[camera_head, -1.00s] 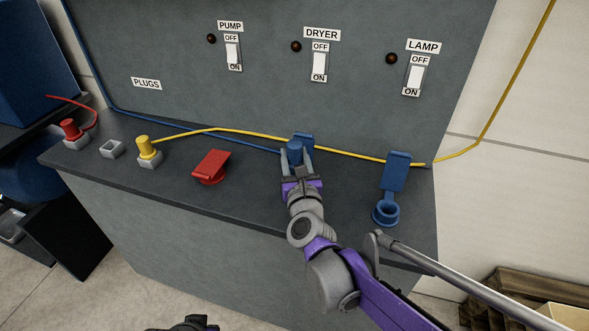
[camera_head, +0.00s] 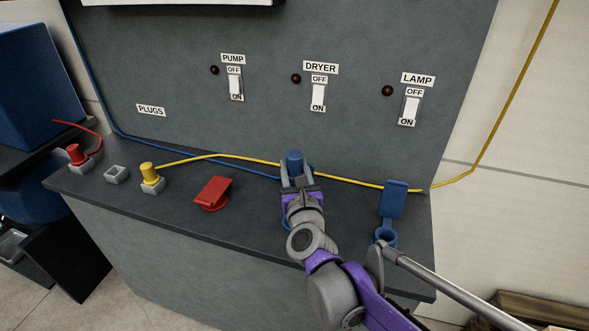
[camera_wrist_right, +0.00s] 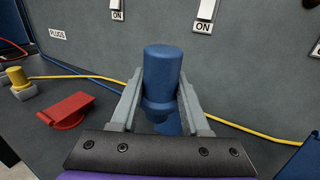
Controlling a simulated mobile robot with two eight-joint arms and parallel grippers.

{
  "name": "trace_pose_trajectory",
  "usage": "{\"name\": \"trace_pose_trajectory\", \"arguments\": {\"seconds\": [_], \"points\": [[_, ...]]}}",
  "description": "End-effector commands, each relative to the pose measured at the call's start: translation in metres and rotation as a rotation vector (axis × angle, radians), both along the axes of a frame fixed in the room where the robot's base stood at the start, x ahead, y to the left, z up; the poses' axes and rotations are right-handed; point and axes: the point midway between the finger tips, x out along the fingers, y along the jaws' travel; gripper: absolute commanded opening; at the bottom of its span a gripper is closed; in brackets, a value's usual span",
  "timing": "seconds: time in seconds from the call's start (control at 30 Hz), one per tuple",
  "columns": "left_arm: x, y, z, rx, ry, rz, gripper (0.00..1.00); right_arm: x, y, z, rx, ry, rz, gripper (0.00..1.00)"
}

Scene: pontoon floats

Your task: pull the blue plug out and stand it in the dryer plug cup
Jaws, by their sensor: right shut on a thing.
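My right gripper (camera_head: 298,180) is shut on the blue plug (camera_head: 294,162), held upright between its two grey fingers above the counter. In the right wrist view the plug (camera_wrist_right: 162,80) stands between the fingertips (camera_wrist_right: 160,105), with its blue cable running off to the left. A bit of blue (camera_head: 285,222) shows beside my wrist, below the plug; my gripper hides most of it. The empty square grey cup (camera_head: 116,174) stands to the left, between the red plug (camera_head: 77,155) and the yellow plug (camera_head: 149,172) in their cups. My left gripper is out of view.
A red-lidded socket (camera_head: 212,193) lies between the yellow plug and my gripper. A blue socket with its lid raised (camera_head: 385,237) is at the right. The yellow cable (camera_head: 235,157) crosses behind the held plug. Switches (camera_head: 317,96) are on the upright panel.

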Motion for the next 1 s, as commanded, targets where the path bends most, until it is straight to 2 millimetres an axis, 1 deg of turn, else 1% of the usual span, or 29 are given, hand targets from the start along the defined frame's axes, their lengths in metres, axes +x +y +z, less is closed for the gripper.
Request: {"name": "trace_pose_trajectory", "arguments": {"seconds": [0.1, 0.6, 0.9, 1.0], "points": [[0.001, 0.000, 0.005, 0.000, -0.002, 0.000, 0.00, 0.000, 0.000, 0.006, 0.001, 0.000, 0.000, 0.00], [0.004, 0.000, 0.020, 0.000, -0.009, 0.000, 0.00, 0.000, 0.000, 0.025, 0.000, -0.001, 0.000, 0.00], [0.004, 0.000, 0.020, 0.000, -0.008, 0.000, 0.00, 0.000, 0.000, 0.024, 0.000, 0.000, 0.000, 0.00], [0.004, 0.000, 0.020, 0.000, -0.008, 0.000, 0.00, 0.001, -0.003, 0.021, 0.000, -0.001, -0.007, 0.00]]}}
